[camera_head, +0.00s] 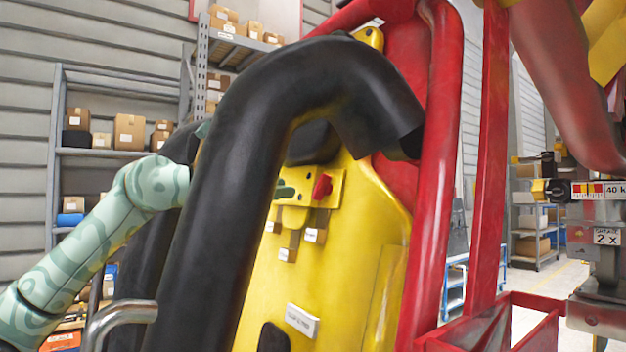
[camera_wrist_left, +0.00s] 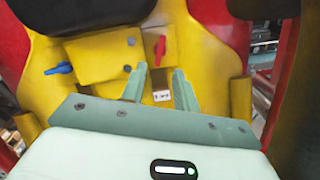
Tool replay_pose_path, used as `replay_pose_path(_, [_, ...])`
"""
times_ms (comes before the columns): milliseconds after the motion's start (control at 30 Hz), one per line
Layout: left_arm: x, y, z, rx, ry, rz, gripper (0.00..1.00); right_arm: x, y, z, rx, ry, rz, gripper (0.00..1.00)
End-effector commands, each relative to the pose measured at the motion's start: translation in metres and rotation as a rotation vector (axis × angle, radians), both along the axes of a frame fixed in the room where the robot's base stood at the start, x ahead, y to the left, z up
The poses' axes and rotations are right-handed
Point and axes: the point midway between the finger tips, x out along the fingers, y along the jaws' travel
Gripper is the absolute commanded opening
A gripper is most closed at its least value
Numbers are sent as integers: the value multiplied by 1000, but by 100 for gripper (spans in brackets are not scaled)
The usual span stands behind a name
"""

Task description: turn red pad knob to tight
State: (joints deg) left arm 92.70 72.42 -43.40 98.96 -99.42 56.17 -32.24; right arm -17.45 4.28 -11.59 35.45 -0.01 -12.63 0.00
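The red knob (camera_head: 322,186) is on the upper right of a yellow plate (camera_head: 322,203) on the yellow seat back. In the left wrist view the red knob (camera_wrist_left: 160,47) stands upright, beyond the fingertips. My left arm passes behind the black padded bar, and only a green bit of my left gripper (camera_head: 286,191) shows left of the knob. In the left wrist view my left gripper (camera_wrist_left: 159,75) is open, its two green fingers apart with nothing between them. The red knob is apart from both fingers. My right gripper is in neither view.
A blue knob (camera_wrist_left: 60,68) is on the left of the same plate. The thick black padded bar (camera_head: 225,190) arches across the seat's front. A red tube frame (camera_head: 440,170) runs along the right side. White tags (camera_head: 302,320) are on the seat back. Shelves with boxes stand behind.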

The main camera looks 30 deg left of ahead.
Motion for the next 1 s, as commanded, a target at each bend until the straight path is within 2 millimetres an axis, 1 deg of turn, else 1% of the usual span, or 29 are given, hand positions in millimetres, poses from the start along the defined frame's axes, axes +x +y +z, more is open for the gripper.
replay_pose_path(33, [11,-7,4,-2,1,-4,30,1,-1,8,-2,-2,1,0])
replay_pose_path(100, [26,-15,4,-1,1,-3,30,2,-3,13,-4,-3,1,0])
replay_pose_path(200, [43,-23,3,-2,0,-1,30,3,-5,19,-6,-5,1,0])
replay_pose_path(300, [56,-29,3,-1,0,0,30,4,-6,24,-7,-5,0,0])
replay_pose_path(400, [64,-33,1,-1,0,0,30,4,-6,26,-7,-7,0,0])
replay_pose_path(500, [67,-35,1,-1,-1,1,30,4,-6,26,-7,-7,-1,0])
replay_pose_path(733, [68,-35,0,-1,-1,1,30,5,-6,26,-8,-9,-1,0])
replay_pose_path(767, [68,-35,0,-1,-1,1,24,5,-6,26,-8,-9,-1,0])
replay_pose_path(800, [68,-35,0,-1,-1,1,13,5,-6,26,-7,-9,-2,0])
replay_pose_path(833, [68,-35,0,-1,-1,1,5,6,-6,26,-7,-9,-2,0])
replay_pose_path(867, [68,-35,0,-1,-1,1,0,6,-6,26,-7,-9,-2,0])
replay_pose_path(1000, [68,-35,0,-1,-1,2,0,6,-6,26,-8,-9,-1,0])
